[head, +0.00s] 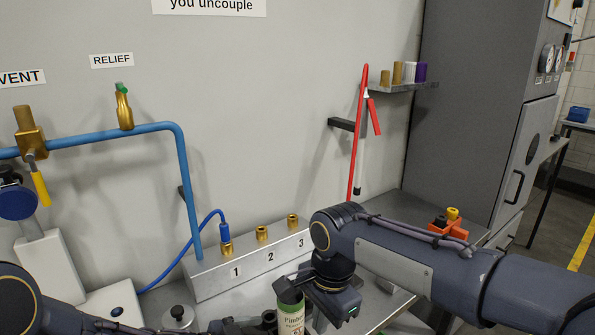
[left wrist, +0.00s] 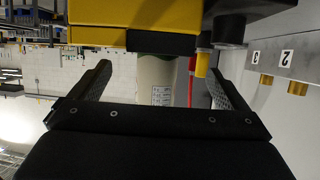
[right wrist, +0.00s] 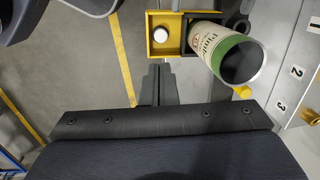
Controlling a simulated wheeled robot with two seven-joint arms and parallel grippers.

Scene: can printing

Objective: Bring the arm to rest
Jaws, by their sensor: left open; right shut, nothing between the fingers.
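My right gripper (right wrist: 157,84) is shut and empty in the right wrist view. Its fingers are beside a cream and green can (right wrist: 211,45), apart from it in that picture. The can is open-topped and sits at a yellow and black holder (right wrist: 163,42). In the head view the can (head: 291,316) shows at the bottom, partly cut off, just left of my right gripper (head: 320,318). My left gripper (left wrist: 162,78) is open in the left wrist view. The can (left wrist: 155,82) appears beyond its spread fingers, partly hidden by the holder; contact cannot be told.
A grey block with brass ports (head: 262,234) numbered 1 to 3 stands behind the can. A blue hose (head: 180,245) joins port 1. An orange holder (head: 447,229) lies behind my right arm.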

